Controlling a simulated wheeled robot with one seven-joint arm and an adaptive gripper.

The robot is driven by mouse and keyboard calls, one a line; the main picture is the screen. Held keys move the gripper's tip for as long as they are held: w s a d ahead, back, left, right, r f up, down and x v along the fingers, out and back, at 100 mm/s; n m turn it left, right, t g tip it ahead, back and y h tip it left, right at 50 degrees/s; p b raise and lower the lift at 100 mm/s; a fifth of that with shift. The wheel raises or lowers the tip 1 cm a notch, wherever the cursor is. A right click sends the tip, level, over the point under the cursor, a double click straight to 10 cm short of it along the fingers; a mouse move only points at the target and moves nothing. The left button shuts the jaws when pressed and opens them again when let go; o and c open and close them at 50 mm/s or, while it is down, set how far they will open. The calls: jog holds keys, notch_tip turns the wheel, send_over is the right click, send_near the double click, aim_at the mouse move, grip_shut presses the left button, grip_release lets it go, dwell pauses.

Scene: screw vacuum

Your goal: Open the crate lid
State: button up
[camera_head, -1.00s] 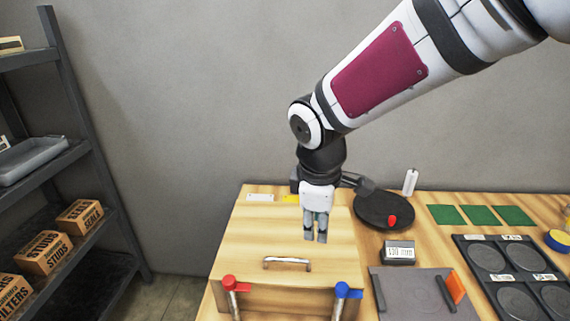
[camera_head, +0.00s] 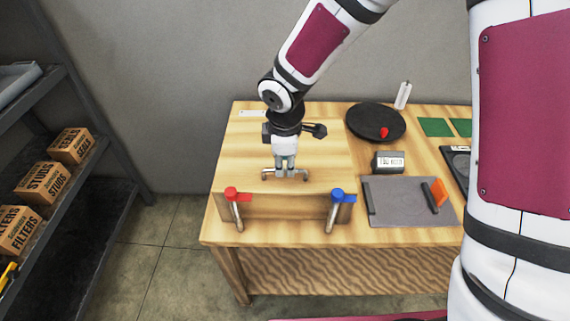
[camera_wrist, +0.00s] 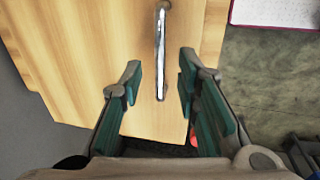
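The wooden crate lid (camera_head: 225,165) lies flat and closed on the crate at the left of the table. A silver bar handle (camera_head: 304,176) sits near its front edge and also shows in the wrist view (camera_wrist: 161,40). My gripper (camera_head: 285,174) points down at the handle's middle in the head view. In the wrist view my gripper (camera_wrist: 160,78) is open, and the handle appears between its two teal-padded fingers, with a gap on each side. Whether the fingertips reach down beside the bar is hard to tell. A red-topped latch (camera_head: 233,200) and a blue-topped latch (camera_head: 336,203) stand at the crate's front.
Right of the crate are a black round plate (camera_head: 362,117), a small labelled box (camera_head: 388,161) and a grey board (camera_head: 395,210) with an orange piece (camera_head: 439,194). A dark shelf (camera_head: 95,170) with cardboard boxes stands left. Floor shows between shelf and table.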

jog(key=shift+w+f, duration=0.25)
jog(key=shift+f, duration=0.85)
grip_shut()
jog(key=shift+r, duration=0.15)
